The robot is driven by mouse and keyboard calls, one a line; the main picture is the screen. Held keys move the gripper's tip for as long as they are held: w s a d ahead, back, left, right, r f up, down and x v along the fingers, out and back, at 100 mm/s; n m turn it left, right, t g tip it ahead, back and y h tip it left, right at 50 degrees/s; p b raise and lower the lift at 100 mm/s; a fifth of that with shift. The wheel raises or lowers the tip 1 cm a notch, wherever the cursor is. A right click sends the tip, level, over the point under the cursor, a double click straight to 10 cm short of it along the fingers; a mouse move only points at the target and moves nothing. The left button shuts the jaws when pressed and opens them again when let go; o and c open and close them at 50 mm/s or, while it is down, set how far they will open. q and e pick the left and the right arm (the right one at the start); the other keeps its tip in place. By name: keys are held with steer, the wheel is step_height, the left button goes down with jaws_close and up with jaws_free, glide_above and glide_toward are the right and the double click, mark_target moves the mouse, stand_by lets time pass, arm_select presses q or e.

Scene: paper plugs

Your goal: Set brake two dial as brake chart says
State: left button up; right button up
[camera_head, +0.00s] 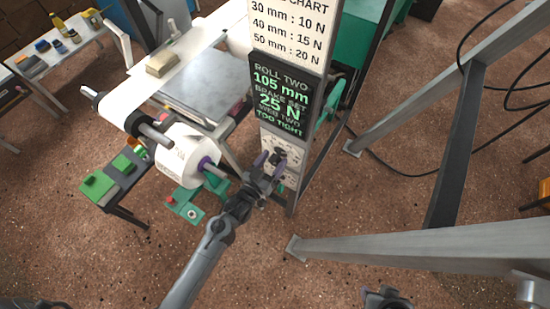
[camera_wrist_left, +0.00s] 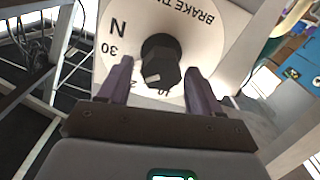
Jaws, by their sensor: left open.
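The brake two dial's black knob (camera_wrist_left: 160,58) stands on a white round face with "BRAKE TW", "N", "30" and "10" readable in the left wrist view. A pale mark shows on the knob's near side, toward the partly hidden lower numbers. The dial panel (camera_head: 290,150) is under the screen in the head view. My left gripper (camera_head: 268,168) is open at the dial, a purple finger on each side of the knob; contact is unclear. The brake chart (camera_head: 290,25) reads 30 mm: 10 N, 40 mm: 15 N, 50 mm: 20 N; its top is cut off. My right gripper (camera_head: 386,298) is at the bottom edge.
The dark screen (camera_head: 280,98) reads roll two 105 mm, brake set 25 N, web two too tight. A white paper roll (camera_head: 182,163) on a spindle is left of my left gripper. Grey metal beams (camera_head: 400,250) stand at the right, with open floor between.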

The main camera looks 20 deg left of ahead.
arm_select(q)
steer(key=shift+w+d, duration=0.1)
steer(key=shift+w, duration=0.75)
